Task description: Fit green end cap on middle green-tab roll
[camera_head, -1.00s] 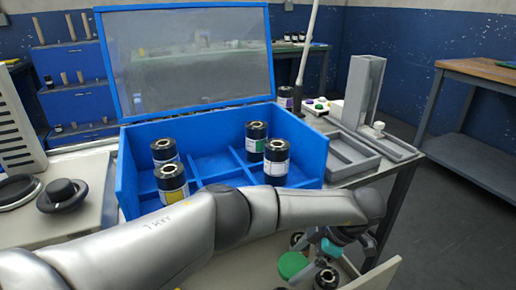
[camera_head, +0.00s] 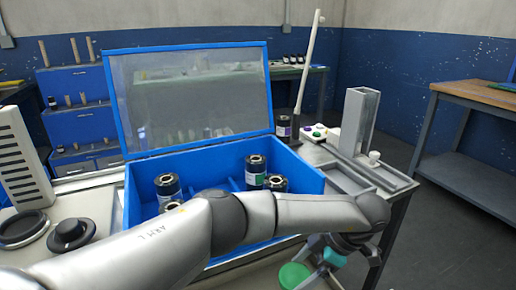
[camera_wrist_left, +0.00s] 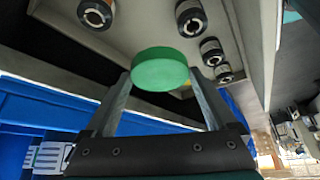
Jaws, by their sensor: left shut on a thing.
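The green end cap (camera_head: 293,274) is a flat round green disc. My left gripper (camera_head: 312,270) is shut on it, in front of the blue box's right side. In the left wrist view the cap (camera_wrist_left: 160,69) sits between the two fingertips, clear of the rolls. A green-labelled dark roll (camera_head: 255,171) stands upright in the blue box, apart from the cap. Other rolls stand near it, one at the left (camera_head: 167,187) and one at the right (camera_head: 276,184), partly hidden by my arm. I cannot tell which is the middle one. My right gripper is not in view.
The blue box (camera_head: 136,205) has its clear lid raised. My left arm crosses its front. The left wrist view shows several dark rolls (camera_wrist_left: 190,18) in a pale tray (camera_wrist_left: 140,28). A grey upright holder (camera_head: 357,122) and shallow grey tray (camera_head: 345,180) stand at right.

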